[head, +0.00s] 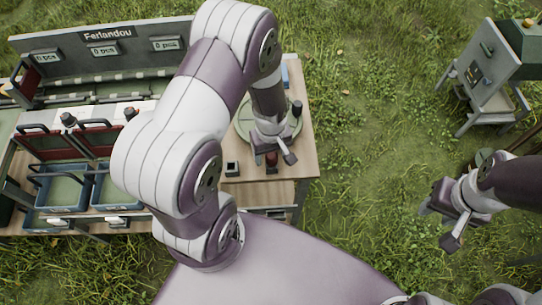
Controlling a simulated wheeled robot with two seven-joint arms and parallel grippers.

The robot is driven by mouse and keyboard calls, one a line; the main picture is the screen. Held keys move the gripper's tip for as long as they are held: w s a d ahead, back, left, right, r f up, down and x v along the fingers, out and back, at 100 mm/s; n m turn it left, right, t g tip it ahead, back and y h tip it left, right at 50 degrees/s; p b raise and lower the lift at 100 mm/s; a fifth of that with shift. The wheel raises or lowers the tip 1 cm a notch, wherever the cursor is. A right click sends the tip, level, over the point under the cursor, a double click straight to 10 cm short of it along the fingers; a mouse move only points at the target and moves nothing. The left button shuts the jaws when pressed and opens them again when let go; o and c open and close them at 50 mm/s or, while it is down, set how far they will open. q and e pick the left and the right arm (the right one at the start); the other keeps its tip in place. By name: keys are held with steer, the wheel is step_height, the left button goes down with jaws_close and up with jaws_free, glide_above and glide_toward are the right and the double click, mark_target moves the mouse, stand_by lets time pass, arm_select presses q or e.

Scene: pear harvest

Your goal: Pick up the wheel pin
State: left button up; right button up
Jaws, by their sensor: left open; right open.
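A round green wheel (243,128) lies on the wooden table, partly hidden by my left arm. A dark upright knob (297,106) stands at its right edge. A small dark red piece (271,162) shows right at my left gripper (274,156), by the wheel's near edge. I cannot tell which of these is the wheel pin, nor whether the gripper touches the red piece. My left gripper is open and points down. My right gripper (441,222) is open and empty over the grass, well right of the table.
A small dark square block (232,168) sits on the table (303,160) left of the red piece. Blue crates (62,187) and a grey sign board (107,49) are at the left. A grey stand (484,75) is at the back right. Grass between is open.

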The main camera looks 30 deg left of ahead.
arm_select(q)
steer(key=shift+f, duration=0.7)
steer(key=shift+w+d+f, duration=0.15)
steer(key=shift+f, duration=0.2)
steer(key=c, duration=0.9)
steer(key=shift+c, duration=1.3)
steer(key=shift+r, duration=0.1)
